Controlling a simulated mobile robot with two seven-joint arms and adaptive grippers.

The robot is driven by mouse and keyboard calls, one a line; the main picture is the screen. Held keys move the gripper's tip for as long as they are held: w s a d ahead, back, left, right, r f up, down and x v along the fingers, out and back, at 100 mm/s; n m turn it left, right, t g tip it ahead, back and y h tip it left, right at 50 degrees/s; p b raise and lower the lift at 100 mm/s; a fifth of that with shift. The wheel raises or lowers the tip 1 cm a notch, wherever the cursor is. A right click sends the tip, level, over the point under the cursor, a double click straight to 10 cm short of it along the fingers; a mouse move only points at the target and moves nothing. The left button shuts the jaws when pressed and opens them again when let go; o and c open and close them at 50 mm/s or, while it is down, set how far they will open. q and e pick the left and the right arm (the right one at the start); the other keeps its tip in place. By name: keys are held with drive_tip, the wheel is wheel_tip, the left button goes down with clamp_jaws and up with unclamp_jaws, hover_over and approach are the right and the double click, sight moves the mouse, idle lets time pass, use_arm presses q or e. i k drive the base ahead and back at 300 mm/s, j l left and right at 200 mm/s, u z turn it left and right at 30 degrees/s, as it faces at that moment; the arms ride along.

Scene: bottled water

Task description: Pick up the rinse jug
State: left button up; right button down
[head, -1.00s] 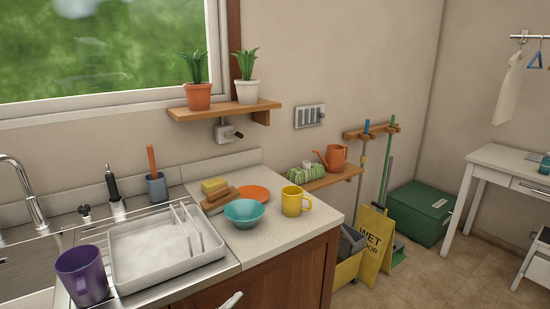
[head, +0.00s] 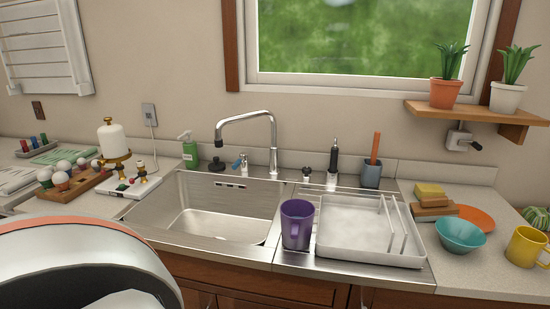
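Neither of my grippers shows in the head view.
The empty sink basin (head: 215,222) with its tall tap (head: 248,121) lies left of the jug. The dish tray (head: 372,257) is close on its right. Further right stand a teal bowl (head: 460,236) and a yellow mug (head: 525,247). A green soap bottle (head: 189,152) stands behind the sink.

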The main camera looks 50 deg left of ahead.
sight(297, 215)
drive_tip(key=u, duration=1.1)
drive_tip(key=i+j+u, duration=0.55)
drive_tip(key=k+l, duration=0.05)
drive_tip(key=k, duration=0.05)
